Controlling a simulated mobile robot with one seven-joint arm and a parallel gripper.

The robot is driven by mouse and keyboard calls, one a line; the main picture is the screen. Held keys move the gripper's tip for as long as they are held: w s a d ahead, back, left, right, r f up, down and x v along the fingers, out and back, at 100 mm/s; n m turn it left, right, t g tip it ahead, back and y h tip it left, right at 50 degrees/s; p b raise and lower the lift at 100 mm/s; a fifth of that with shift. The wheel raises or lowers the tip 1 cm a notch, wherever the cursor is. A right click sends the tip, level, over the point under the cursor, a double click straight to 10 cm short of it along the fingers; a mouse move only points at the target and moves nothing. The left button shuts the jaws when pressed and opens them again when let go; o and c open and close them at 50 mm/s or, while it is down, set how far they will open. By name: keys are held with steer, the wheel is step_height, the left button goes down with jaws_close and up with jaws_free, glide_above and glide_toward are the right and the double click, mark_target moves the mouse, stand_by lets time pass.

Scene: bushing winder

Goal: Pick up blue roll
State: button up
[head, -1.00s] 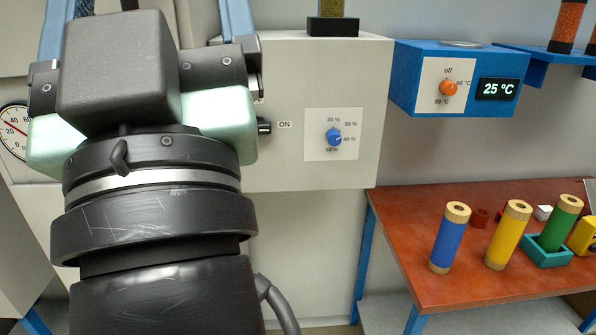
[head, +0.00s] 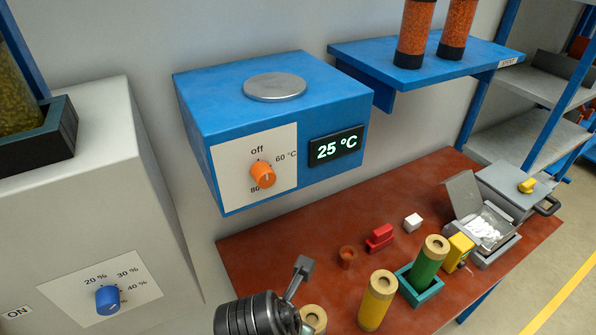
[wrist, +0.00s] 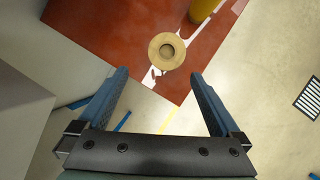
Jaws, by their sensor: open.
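The blue roll (head: 314,319) shows in the head view only as its tan end with a dark hole, at the bottom edge. Its blue side is out of the picture or hidden by my arm. In the wrist view a round tan roll end (wrist: 167,50), seen from above, lies just beyond my fingertips, roughly centred between them. My gripper (wrist: 158,75) is open and empty, its two blue fingers spread wide. The yellow roll (head: 377,300) stands upright to the right of the blue roll, and it also shows in the wrist view (wrist: 203,9).
A green roll (head: 430,260) stands in a teal holder (head: 421,291) on the red-brown table (head: 290,249). Red and white blocks and an open grey box (head: 486,228) sit behind. The blue heater box (head: 215,105) overhangs the table's left; a grey machine (head: 80,210) stands further left.

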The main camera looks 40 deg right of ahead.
steer(key=s+p+x, duration=0.2)
steer(key=x, duration=1.1)
steer(key=shift+w+a+f+n+g, duration=0.15)
steer(key=shift+w+f+n+g, duration=0.05)
steer(key=shift+w+n+g, duration=0.1)
steer(key=shift+c, duration=0.3)
jaws_close()
